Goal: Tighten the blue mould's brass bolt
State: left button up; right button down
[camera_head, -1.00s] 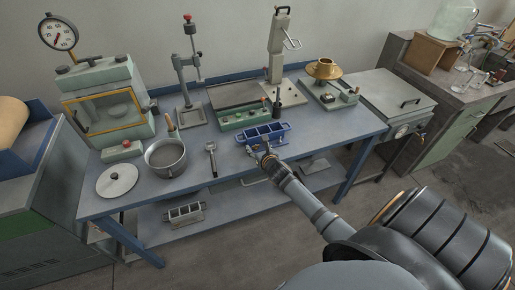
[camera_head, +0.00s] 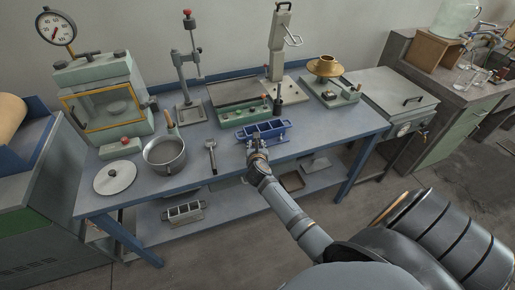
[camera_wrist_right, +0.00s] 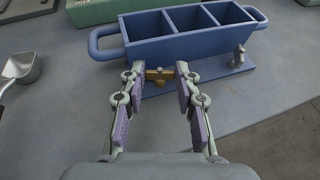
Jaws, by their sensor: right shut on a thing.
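The blue mould (camera_head: 280,138) stands near the front edge of the bench. It is an open trough with three compartments and looped end handles, and it fills the top of the right wrist view (camera_wrist_right: 152,50). The brass bolt (camera_wrist_right: 160,75) sits low on the mould's near side, with its head between my fingertips. My right gripper (camera_wrist_right: 158,78) is shut on the bolt head, one finger at each side. In the head view my right gripper (camera_head: 256,154) reaches the mould's near side from the front and hides the bolt. My left gripper is not in view.
A steel scoop (camera_head: 211,152) and a pot (camera_head: 165,155) lie left of the mould. A green-based device (camera_head: 240,115) stands close behind it, with a dark upright handle (camera_head: 277,100) near the mould. The bench front is clear right of the mould.

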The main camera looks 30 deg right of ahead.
jog(key=shift+a+f+m, duration=0.1)
jog(key=shift+f+m, duration=0.1)
jog(key=shift+m, duration=0.1)
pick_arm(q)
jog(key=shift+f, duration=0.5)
pick_arm(e)
jog(key=shift+r+g+h, duration=0.15)
jog(key=shift+g+h, duration=0.15)
jog(key=c, duration=1)
grip_release()
jog(key=shift+o, duration=0.2)
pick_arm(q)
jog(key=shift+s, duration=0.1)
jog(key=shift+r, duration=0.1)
